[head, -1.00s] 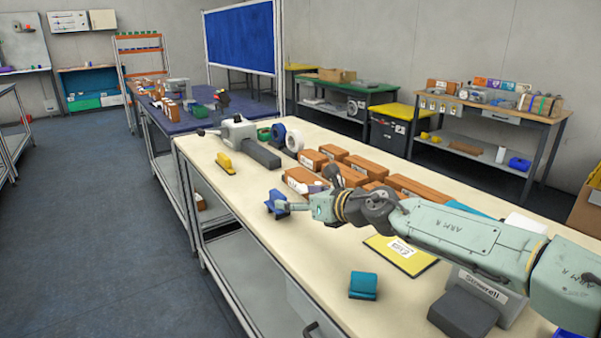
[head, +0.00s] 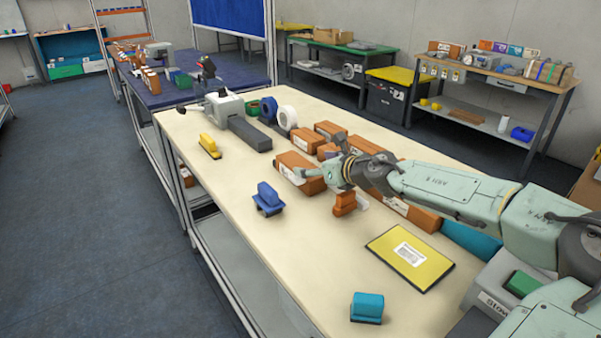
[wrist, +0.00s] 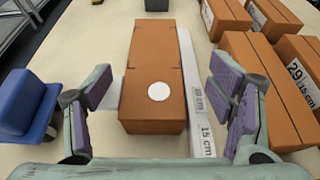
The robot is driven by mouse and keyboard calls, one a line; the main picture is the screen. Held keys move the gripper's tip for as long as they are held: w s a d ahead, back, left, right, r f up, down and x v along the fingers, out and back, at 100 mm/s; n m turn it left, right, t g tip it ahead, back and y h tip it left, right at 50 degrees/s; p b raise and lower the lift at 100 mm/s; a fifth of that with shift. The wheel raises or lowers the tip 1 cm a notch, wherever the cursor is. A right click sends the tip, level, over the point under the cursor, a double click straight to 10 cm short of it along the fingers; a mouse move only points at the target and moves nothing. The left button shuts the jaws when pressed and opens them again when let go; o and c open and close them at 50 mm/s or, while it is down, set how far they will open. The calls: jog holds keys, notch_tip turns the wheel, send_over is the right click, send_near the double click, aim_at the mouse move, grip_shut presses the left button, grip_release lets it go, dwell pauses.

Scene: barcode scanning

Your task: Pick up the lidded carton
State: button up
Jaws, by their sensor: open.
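A brown carton (head: 294,163) with a seamed top stands on the cream workbench, left of the other brown cartons; it appears to be the lidded carton. In the wrist view the carton (wrist: 152,65) has a white round sticker on top and lies lengthwise between my fingers. My gripper (wrist: 162,82) is open, one purple-padded finger on each side, with gaps to the carton. In the head view my gripper (head: 316,172) is at the carton's near right end and partly covers it. Contact and exact height cannot be told.
More brown cartons (wrist: 245,60) stand close to the right. A blue block-shaped tool (wrist: 25,105) is just left of my left finger. An orange object (head: 345,203) is near the wrist.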

aim_at(301, 165)
jog(key=p+x, duration=0.1)
jog(key=x, duration=0.1)
jog(key=p+x, duration=0.1)
jog(key=x, duration=0.1)
jog(key=shift+a, duration=0.5)
jog(key=shift+w+f, duration=0.25)
jog(key=shift+w, duration=0.05)
jog(key=shift+a, duration=0.1)
jog(key=c, duration=1.2)
